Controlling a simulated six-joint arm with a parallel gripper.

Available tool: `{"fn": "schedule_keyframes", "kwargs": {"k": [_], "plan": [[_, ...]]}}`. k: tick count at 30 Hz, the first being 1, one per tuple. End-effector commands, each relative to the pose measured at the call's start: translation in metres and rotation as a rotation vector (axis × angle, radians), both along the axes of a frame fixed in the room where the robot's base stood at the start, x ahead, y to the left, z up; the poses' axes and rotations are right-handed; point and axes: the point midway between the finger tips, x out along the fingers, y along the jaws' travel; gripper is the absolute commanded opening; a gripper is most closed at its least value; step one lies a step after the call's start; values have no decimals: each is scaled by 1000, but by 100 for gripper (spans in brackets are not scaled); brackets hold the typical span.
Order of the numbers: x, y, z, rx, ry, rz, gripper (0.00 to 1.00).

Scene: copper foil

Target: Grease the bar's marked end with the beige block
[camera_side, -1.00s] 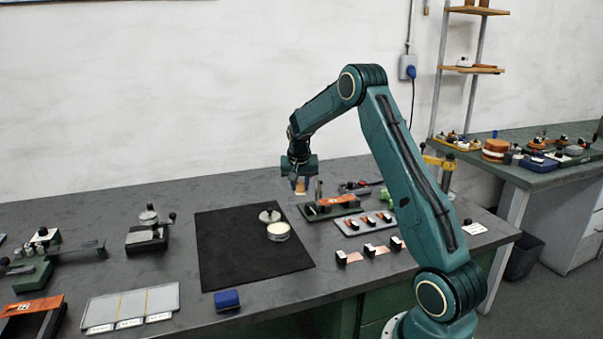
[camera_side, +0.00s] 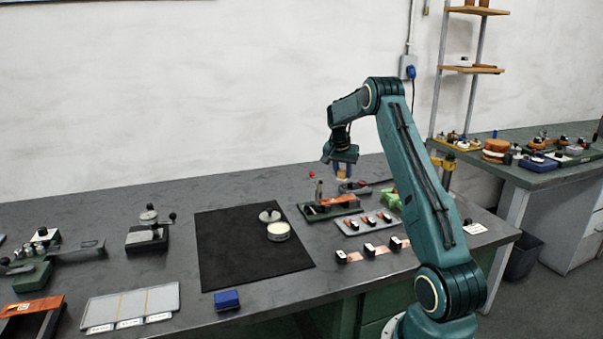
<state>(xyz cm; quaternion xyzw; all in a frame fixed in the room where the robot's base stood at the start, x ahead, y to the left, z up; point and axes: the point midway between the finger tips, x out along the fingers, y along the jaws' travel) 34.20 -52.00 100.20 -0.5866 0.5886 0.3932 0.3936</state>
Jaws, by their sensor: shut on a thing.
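My gripper (camera_side: 342,170) is shut on the small beige block (camera_side: 343,174) and holds it in the air at the back right of the bench. A flat copper-orange bar (camera_side: 338,200) lies on a dark green fixture (camera_side: 350,210) with an upright post and a red knob (camera_side: 311,175). The block is above the bar's right part and looks apart from it. I cannot make out the mark on the bar's end at this size.
A round pale tin (camera_side: 278,232) and its lid (camera_side: 269,216) sit on a black mat (camera_side: 240,265). A grey tray (camera_side: 362,225) with copper pieces and several black-and-white clips stand in front of the fixture. A blue block (camera_side: 227,299) lies near the front edge.

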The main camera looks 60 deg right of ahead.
Motion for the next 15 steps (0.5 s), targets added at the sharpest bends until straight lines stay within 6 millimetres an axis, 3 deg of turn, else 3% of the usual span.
{"fn": "schedule_keyframes", "kwargs": {"k": [15], "plan": [[0,1,-45,2,1,2,10]]}}
